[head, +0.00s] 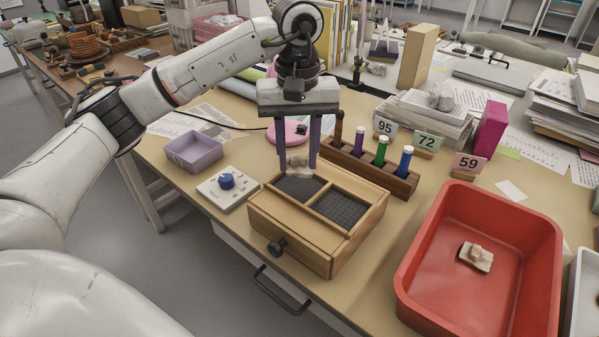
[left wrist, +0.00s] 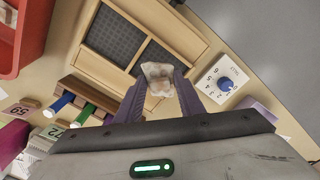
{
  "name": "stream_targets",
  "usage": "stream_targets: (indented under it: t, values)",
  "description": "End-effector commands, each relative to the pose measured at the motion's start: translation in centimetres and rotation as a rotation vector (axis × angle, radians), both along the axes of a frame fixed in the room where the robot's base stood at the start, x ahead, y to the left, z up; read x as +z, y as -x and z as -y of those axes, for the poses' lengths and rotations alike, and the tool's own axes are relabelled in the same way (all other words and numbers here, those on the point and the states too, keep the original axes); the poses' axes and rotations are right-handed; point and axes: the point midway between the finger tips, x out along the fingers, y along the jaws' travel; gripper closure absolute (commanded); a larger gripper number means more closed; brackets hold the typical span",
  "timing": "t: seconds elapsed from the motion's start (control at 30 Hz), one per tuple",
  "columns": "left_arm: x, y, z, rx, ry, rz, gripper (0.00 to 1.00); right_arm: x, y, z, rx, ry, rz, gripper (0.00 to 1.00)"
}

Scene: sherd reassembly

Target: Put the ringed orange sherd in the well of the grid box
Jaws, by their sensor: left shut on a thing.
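My left gripper (head: 298,166) is shut on a pale sherd with an orange-brown patch (left wrist: 159,84); no ring can be made out on it. It is held between the purple fingers, at the back edge of the wooden grid box (head: 291,238). The box has two dark gridded compartments, left (head: 298,188) and right (head: 341,208), both looking empty. In the left wrist view the sherd overlaps the box's rim and compartments; whether it touches them I cannot tell. Another pale sherd with a pinkish-brown piece (head: 477,256) lies in the red tub (head: 411,262). My right gripper is out of view.
A wooden rack with corked vials (head: 378,178) stands close behind the box. A white dial plate (head: 226,190) and a lilac tray (head: 193,152) are to the left. Number cards (head: 466,163) and paper stacks (head: 430,115) stand behind.

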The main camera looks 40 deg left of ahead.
Motion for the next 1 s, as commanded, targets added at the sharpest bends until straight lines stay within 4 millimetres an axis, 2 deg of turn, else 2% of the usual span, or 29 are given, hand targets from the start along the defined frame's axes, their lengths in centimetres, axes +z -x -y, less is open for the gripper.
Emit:
stream_targets:
  t: [0.17, 0.33, 0.73, 0.77, 0.8, 1.0]
  values:
    - [-1.5, 0.1, 0.0, -0.002, 0.001, -0.001, 0.87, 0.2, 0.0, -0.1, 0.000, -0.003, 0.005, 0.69]
    - [-3.9, 0.1, 0.0, -0.002, 0.000, -0.001, 0.87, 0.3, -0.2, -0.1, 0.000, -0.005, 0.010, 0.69]
    - [-4.6, 0.0, 0.1, -0.002, 0.000, 0.001, 0.87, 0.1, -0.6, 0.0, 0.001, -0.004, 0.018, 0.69]
    - [-4.5, 0.0, 0.0, -0.002, 0.000, 0.001, 0.60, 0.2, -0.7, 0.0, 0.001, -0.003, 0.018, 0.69]
    - [-4.4, 0.0, 0.0, -0.002, 0.000, 0.001, 0.58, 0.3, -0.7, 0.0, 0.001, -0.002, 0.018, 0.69]
    - [-4.4, 0.0, 0.0, -0.002, 0.000, 0.001, 0.58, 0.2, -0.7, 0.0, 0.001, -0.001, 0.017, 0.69]
